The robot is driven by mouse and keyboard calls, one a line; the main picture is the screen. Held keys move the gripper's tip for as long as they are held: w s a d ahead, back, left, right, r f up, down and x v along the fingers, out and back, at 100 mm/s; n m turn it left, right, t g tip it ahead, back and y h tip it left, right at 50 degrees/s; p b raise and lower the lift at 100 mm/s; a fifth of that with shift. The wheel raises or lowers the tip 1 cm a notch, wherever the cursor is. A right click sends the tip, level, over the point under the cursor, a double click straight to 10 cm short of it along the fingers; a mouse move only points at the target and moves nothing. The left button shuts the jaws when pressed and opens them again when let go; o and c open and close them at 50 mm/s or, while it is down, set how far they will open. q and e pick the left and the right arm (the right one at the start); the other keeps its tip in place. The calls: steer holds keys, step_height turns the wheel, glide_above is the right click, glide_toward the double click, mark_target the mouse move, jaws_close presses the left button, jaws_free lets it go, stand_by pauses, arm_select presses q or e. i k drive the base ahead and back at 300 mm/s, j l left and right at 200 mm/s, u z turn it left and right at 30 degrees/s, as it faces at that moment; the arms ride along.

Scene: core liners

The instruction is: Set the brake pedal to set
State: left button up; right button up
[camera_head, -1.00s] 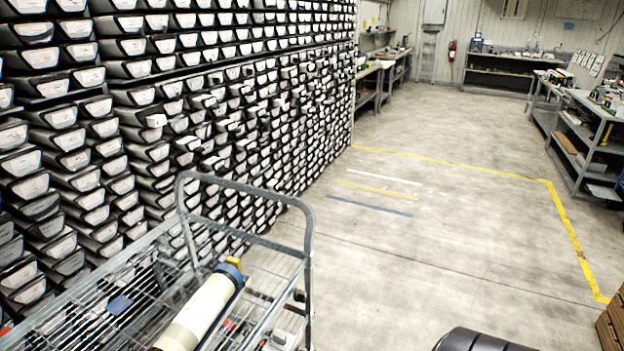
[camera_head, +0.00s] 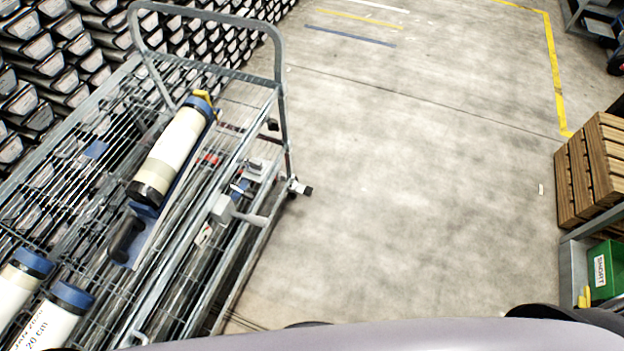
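A wire-mesh cart (camera_head: 263,78) stands at the left with its grey push handle at the far end. A light grey block with a short lever (camera_head: 236,211) sticks out low on the cart's right side. It looks like the brake pedal, but it is small and I cannot tell its setting. A caster (camera_head: 299,187) shows at the cart's far right corner. Neither of my grippers is in view.
A core tube (camera_head: 172,150) with a blue end lies on the cart, with more tubes (camera_head: 66,310) nearer. Core trays fill the back left. Wooden crates (camera_head: 591,170) and a green box (camera_head: 606,268) stand at the right. The floor (camera_head: 420,190) between is clear.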

mark_target(306, 190)
steer(key=l+u, duration=0.25)
steer(key=u, duration=0.25)
steer(key=i+l+u, duration=0.1)
steer(key=l+u, duration=0.15)
steer(key=u, duration=0.2)
steer(key=l+u, duration=0.1)
steer(key=l, duration=0.45)
steer(key=l+u, duration=0.15)
steer(key=l, duration=0.4)
steer(key=k+l+u, duration=0.1)
steer(key=l, duration=0.4)
steer(key=k+l+u, duration=0.15)
steer(key=l, duration=0.4)
